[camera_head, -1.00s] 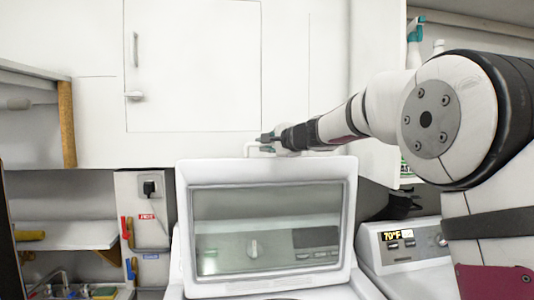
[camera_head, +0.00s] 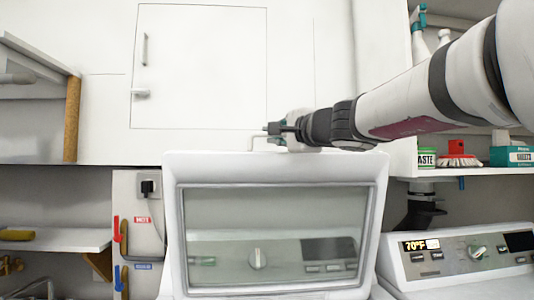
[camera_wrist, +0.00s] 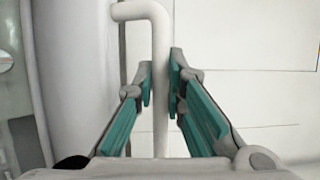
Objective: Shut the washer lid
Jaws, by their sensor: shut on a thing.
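The white washer lid (camera_head: 174,225), with a framed glass window (camera_head: 235,215), stands raised and open in the middle of the head view. A white bent bar handle (camera_wrist: 160,35) crosses the wrist view and shows at the lid's top edge in the head view (camera_head: 251,141). My gripper (camera_head: 270,129) is behind and just above the top edge. In the wrist view my gripper (camera_wrist: 160,75) has its teal-padded fingers shut around the handle. The lid hides most of the washer body and its opening.
A white cabinet wall (camera_head: 200,70) is close behind my gripper. A wall socket (camera_head: 148,186) and shelf (camera_head: 60,240) are at left.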

